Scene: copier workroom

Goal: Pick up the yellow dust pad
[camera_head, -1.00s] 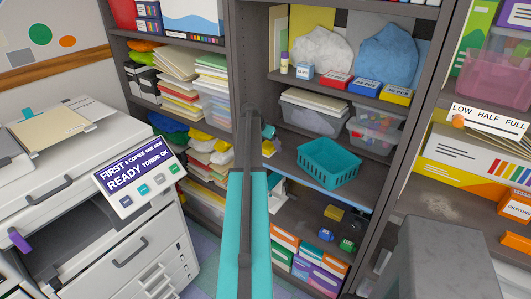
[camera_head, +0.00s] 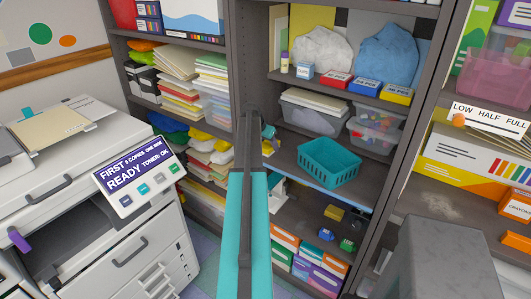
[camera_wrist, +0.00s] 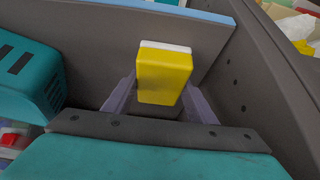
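The yellow dust pad (camera_wrist: 163,78) is a small yellow block with a white layer along its far edge. In the wrist view it stands between the two pale purple fingers of my gripper (camera_wrist: 160,98). Both fingers appear to press on its sides, and the right fingertip is partly hidden behind it. In the head view, my gripper (camera_head: 268,134) is at the left end of the middle shelf, with a bit of yellow pad (camera_head: 268,148) showing at it. My arm hides part of this area.
A teal basket (camera_head: 328,162) stands on the same shelf, to the right; it also shows at the left of the wrist view (camera_wrist: 30,75). A dark upright (camera_wrist: 240,90) is close on the right there. Small boxes (camera_head: 334,212) sit on the shelf below.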

